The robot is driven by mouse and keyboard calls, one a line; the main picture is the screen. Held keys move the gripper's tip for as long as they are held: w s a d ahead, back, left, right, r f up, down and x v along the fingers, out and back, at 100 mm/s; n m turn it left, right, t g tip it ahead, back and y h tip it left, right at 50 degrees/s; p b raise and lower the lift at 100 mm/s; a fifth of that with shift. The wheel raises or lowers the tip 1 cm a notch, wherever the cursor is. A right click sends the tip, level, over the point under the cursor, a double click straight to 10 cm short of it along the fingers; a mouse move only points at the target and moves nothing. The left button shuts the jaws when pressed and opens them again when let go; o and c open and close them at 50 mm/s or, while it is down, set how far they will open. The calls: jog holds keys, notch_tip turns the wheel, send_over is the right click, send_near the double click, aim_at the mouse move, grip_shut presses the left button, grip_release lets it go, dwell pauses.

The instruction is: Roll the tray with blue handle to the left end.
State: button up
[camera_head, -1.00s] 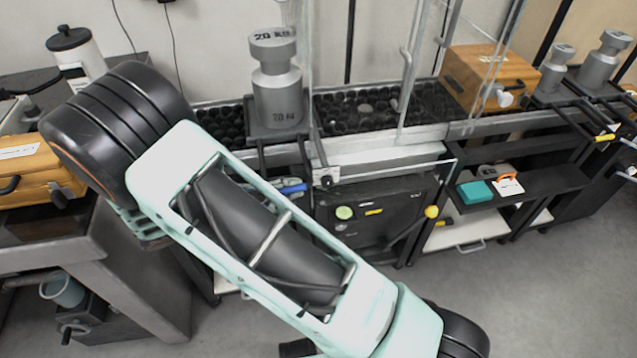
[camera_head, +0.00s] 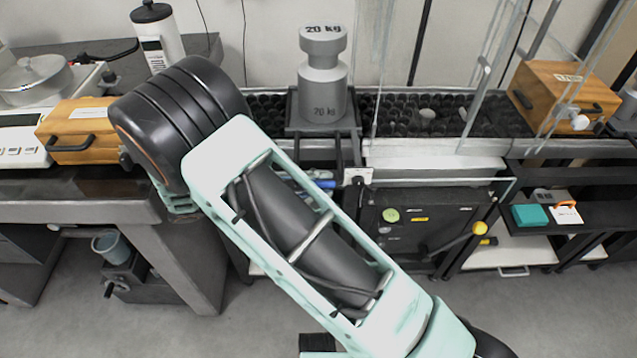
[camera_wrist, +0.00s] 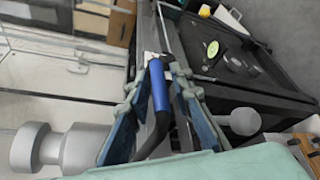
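The tray with the blue handle is a dark tray (camera_head: 290,118) on the bench track in the head view. A grey 20 kg weight (camera_head: 323,85) stands on it. Its blue handle (camera_head: 322,183) hangs at the front, partly behind my arm. In the wrist view the blue handle (camera_wrist: 160,88) lies between the two fingers of my gripper (camera_wrist: 154,82). Gaps seem to show beside the handle, so the fingers look open around it. The grey weight also shows in the wrist view (camera_wrist: 75,150).
A wooden box (camera_head: 565,95) stands right on the black roller track (camera_head: 470,118). A second wooden box (camera_head: 82,132) and a white canister (camera_head: 158,38) stand on the left bench. Grey floor shows below.

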jog(key=shift+o, duration=0.3)
jog(key=shift+r, duration=0.1)
notch_tip(320, 180, up, 10)
dwell(0.4)
